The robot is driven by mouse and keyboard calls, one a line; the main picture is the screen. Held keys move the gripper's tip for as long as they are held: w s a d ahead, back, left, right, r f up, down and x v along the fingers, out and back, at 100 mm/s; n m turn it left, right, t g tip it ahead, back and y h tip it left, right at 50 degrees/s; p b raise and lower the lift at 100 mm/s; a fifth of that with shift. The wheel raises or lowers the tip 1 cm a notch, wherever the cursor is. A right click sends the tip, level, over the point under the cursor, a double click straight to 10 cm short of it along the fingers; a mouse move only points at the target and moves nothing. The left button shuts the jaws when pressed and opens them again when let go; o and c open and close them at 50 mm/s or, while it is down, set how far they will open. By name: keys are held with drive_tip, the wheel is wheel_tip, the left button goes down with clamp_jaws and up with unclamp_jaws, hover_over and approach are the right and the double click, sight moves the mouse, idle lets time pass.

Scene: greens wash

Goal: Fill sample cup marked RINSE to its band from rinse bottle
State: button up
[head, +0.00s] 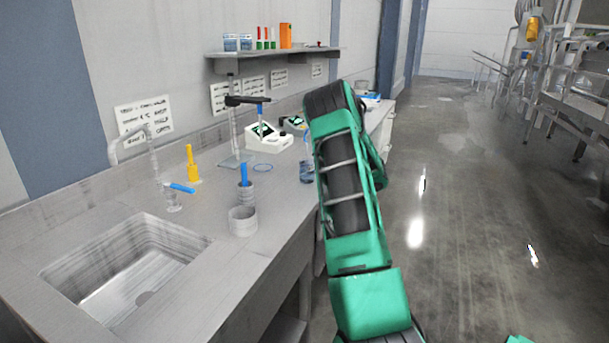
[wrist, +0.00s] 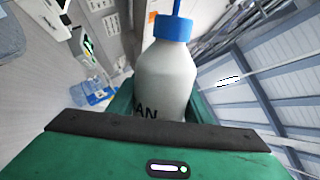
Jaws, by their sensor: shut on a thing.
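My gripper (wrist: 163,112) is shut on a white bottle (wrist: 166,80) with a blue cap and thin blue spout. Only the letters "AN" show on the bottle, so I cannot read its full name. In the head view my arm hides the gripper and the bottle. A clear bluish container (head: 306,171) stands at the bench edge, partly behind my arm. A clear bluish vessel also shows in the wrist view (wrist: 93,97), left of the bottle. I cannot read RINSE or make out a band on any vessel.
A sink (head: 130,265) is at the bench's left front. A grey round pot (head: 242,221), a yellow bottle (head: 193,166), a stand (head: 235,130) and a white instrument (head: 265,138) stand on the bench. A shelf (head: 272,52) hangs above.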

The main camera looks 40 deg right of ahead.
wheel_tip(320, 180, down, 5)
drive_tip(key=m+g, duration=0.1)
drive_tip(key=m, duration=0.2)
drive_tip(key=m+g+h, duration=0.1)
drive_tip(key=m, duration=0.2)
drive_tip(key=shift+s+r+g+h, duration=0.1)
drive_tip(key=shift+r+g+h, duration=0.1)
drive_tip(key=shift+g+h, duration=0.15)
drive_tip(key=shift+a, duration=0.1)
idle(0.4)
